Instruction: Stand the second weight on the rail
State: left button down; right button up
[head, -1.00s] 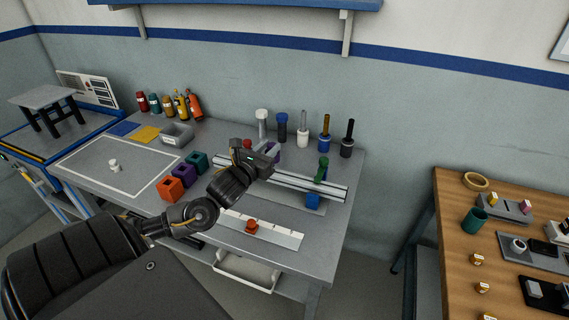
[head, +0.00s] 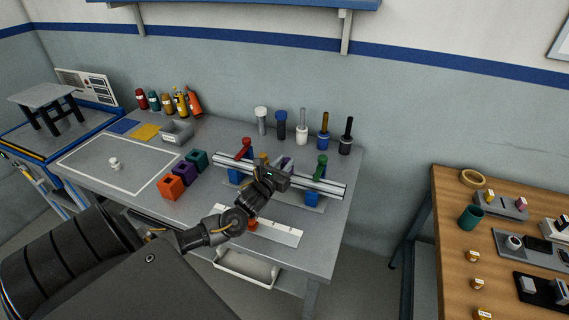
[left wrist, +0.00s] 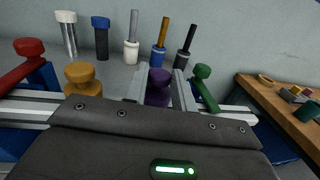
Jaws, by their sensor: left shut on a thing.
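The silver rail (head: 328,187) lies across blue supports on the table. An orange-yellow weight (head: 262,159) stands at the rail left of my gripper; it also shows in the left wrist view (left wrist: 84,80). My left gripper (head: 284,170) is at the middle of the rail, shut on a purple weight (head: 288,162). In the left wrist view the purple weight (left wrist: 158,88) is upright between the two fingers. Its lower part is hidden, so I cannot tell whether it touches the rail. My right gripper is in neither view.
A red-topped clamp (head: 243,148) and a green-topped clamp (head: 321,166) flank the weights. Orange (head: 171,187), purple and green blocks stand to the left. Several tall handled tools stand behind the rail. A white ruled strip (head: 275,231) lies in front.

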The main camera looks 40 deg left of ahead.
pick_arm(q)
jog(key=c, duration=1.1)
grip_release()
jog(key=shift+f, duration=0.1)
jog(key=shift+c, duration=0.2)
jog(key=shift+s, duration=0.1)
jog(key=b+v, duration=0.1)
jog(key=v, duration=1.1)
jog(key=shift+b, duration=0.4)
